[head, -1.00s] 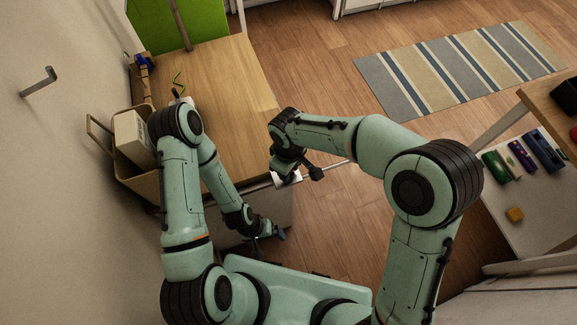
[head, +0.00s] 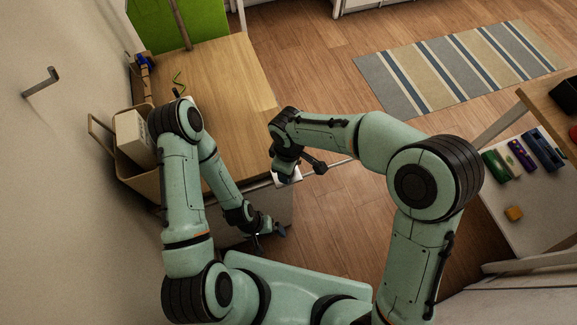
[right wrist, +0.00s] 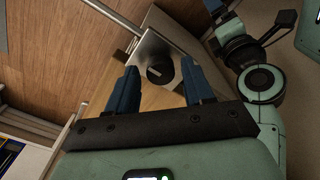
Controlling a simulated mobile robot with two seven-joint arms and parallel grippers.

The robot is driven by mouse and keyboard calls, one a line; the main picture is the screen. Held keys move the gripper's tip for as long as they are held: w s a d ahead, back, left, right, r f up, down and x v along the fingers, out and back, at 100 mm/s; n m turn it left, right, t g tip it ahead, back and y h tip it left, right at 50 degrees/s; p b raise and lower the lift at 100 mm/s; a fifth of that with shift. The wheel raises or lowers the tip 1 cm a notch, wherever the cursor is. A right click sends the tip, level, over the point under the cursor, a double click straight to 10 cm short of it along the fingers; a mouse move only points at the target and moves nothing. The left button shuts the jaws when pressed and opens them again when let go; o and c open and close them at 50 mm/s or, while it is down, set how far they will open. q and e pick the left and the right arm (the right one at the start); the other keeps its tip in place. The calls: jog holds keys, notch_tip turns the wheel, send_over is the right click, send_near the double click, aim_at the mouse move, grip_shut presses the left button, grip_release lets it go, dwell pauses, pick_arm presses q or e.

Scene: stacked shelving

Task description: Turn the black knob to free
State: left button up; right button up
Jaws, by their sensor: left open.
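The black knob (right wrist: 160,73) sits on a pale metal plate (right wrist: 150,48) in the right wrist view. A light mark runs across its face. My right gripper (right wrist: 159,67) is open, its two blue fingers on either side of the knob in that view. I cannot tell whether the fingertips reach down to the knob's level. In the head view the pale plate (head: 291,180) shows beside my right wrist, and the knob is hidden. My left gripper (head: 269,238) is open and empty, low and to the left of the plate.
A wooden table top (head: 232,85) lies behind the arms, with a bin (head: 128,165) at its left. A metal bar (head: 338,162) extends right from the plate. A shelf unit (head: 520,215) with several small items stands at the right. Open floor (head: 330,225) lies between.

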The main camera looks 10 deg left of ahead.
jog(key=shift+r, duration=0.1)
notch_tip(320, 180, up, 13)
jog(key=shift+p, duration=0.45)
jog(key=shift+r, duration=0.1)
dwell(0.6)
